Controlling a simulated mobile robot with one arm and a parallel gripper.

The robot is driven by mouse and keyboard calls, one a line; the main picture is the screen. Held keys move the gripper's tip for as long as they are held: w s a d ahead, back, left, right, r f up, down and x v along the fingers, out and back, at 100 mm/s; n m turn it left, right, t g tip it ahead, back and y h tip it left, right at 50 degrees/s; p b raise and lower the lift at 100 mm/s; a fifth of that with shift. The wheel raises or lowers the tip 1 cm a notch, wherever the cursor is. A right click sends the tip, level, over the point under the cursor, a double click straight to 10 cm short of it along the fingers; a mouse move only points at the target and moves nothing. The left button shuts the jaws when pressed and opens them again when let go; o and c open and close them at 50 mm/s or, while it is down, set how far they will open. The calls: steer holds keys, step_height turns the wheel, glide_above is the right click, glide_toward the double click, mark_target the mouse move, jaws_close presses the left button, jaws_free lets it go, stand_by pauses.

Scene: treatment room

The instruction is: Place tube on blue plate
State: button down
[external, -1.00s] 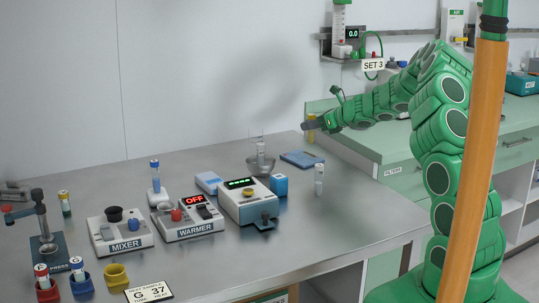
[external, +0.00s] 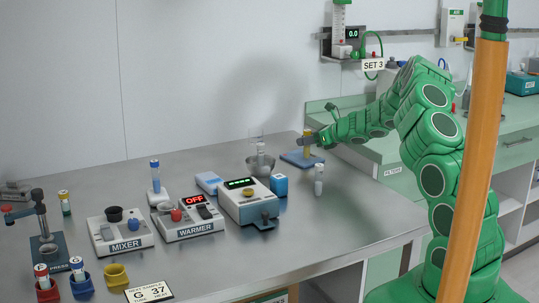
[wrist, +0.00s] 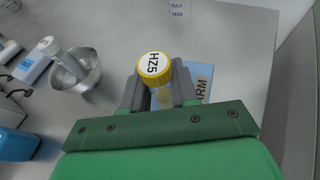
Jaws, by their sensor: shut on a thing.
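My gripper (external: 308,140) is shut on a tube (external: 307,151) with a yellow cap. The tube is upright. The blue plate (external: 291,157) is a flat square on the far right part of the steel table. The tube stands over it in the external view. In the wrist view part of the plate (wrist: 201,72) shows beside and behind the fingers. I cannot tell whether the tube's bottom touches the plate.
A metal bowl (external: 260,165) stands left of the plate. A warmer (external: 188,222) and a mixer (external: 121,230) stand farther left. The table's front right is clear.

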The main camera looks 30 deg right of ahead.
steer(key=shift+f, duration=0.3)
steer(key=c, duration=0.9)
jaws_free()
steer(key=shift+o, duration=0.2)
